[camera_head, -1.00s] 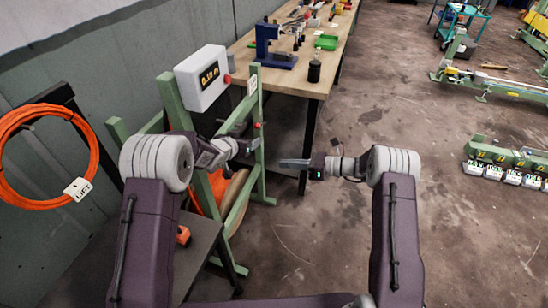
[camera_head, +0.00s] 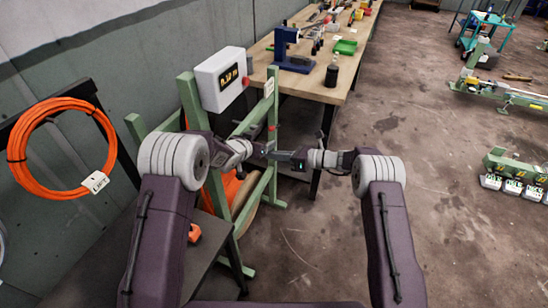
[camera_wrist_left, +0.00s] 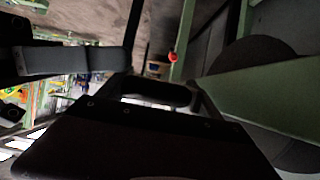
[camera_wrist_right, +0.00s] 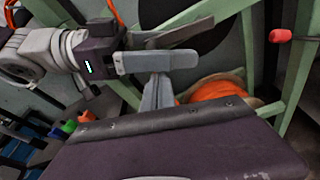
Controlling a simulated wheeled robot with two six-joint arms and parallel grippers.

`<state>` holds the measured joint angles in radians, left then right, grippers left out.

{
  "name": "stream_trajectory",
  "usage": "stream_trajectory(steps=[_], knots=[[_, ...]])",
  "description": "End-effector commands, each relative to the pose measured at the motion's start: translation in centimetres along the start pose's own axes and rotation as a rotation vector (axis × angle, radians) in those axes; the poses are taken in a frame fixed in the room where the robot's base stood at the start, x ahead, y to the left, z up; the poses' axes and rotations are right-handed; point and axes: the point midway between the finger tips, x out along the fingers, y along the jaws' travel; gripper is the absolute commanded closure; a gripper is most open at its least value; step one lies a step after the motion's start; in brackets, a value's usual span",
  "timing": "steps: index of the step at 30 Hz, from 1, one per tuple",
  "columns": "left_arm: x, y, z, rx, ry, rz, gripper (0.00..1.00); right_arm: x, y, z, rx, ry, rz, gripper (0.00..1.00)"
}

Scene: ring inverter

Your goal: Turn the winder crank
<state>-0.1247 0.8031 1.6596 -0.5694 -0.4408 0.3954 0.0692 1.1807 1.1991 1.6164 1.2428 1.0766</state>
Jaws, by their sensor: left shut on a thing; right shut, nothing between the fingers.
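The winder is a green frame (camera_head: 190,98) with a white display box (camera_head: 220,78) and a reel with orange cable (camera_head: 232,187), left of the middle in the head view. A red-tipped handle (camera_wrist_right: 281,36) shows beside a green post in the right wrist view; the left wrist view shows a red tip too (camera_wrist_left: 172,57). I cannot tell if this is the crank. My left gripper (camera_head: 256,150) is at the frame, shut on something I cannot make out. My right gripper (camera_head: 272,154) is shut and empty, its tips close to the left gripper's fingers.
A coil of orange cable (camera_head: 62,188) with a tag hangs at left.

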Motion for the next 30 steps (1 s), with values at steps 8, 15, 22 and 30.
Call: stream_trajectory(steps=[8,15,22,30], knots=[[0.0,0.6,-0.5,0.009,0.013,0.011,0.99,0.1,0.2,1.5,-0.002,-0.002,0.001,1.00],[0.0,0.6,-0.3,0.008,0.009,0.011,0.13,0.1,0.2,1.9,-0.006,-0.009,0.001,1.00],[0.1,0.6,0.1,0.009,-0.002,0.011,0.13,0.1,0.2,1.9,-0.008,-0.009,0.002,1.00],[-2.5,0.4,0.1,0.009,-0.003,0.009,0.13,0.1,0.1,1.9,-0.008,-0.008,-0.002,1.00]])
